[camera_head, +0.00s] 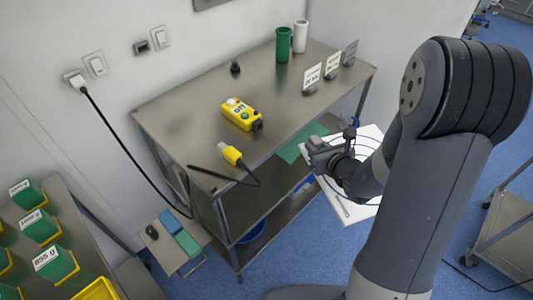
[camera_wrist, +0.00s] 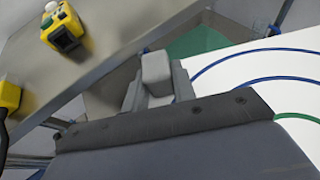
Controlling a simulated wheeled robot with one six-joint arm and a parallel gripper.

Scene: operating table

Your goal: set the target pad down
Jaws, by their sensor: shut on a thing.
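The target pad is a white sheet with blue rings (camera_head: 358,213), out past the front edge of the steel table. In the wrist view the pad (camera_wrist: 260,62) fills the right side and shows blue arcs and a green one. My gripper (camera_head: 314,150) is at the pad's near-table side and is shut on the pad. In the wrist view my gripper (camera_wrist: 155,72) shows beside the pad's left edge. My gripper and forearm cover part of the pad in the head view, and the grip contact is hidden.
The steel table (camera_head: 180,115) holds a yellow control box (camera_head: 241,114), a yellow plug (camera_head: 231,154) with a black cable, a green cup (camera_head: 283,45), a white cup (camera_head: 300,36) and label stands. A green sheet (camera_head: 290,151) lies by its front edge. Blue floor (camera_head: 300,250) is open in front.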

